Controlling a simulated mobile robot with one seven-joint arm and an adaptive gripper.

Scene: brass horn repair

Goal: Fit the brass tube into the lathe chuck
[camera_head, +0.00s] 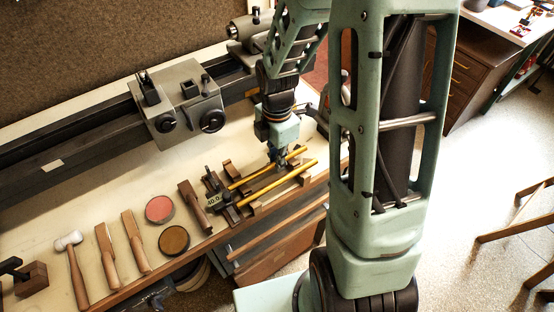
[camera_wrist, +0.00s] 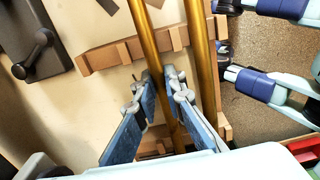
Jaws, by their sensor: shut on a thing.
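Two brass tubes lie side by side across wooden rests at the bench's front edge. My gripper (camera_head: 278,161) reaches down to the rear brass tube (camera_head: 250,177). The front brass tube (camera_head: 283,179) lies parallel to it, apart from the gripper. In the wrist view, my fingers (camera_wrist: 160,88) stand on either side of the left tube (camera_wrist: 147,38) and are shut on it; the other tube (camera_wrist: 201,45) runs just right of them. The tube still appears to lie at the rests. The lathe (camera_head: 185,100) stands along the bench's back; I cannot make out its chuck.
Wooden rests (camera_wrist: 112,56) cross beneath the tubes. A dark measuring tool (camera_head: 222,190) lies close to the tubes' left ends. A mallet (camera_head: 75,265), wooden tools (camera_head: 135,240) and two round tins (camera_head: 160,209) occupy the bench's front left. Bare bench lies between lathe and tools.

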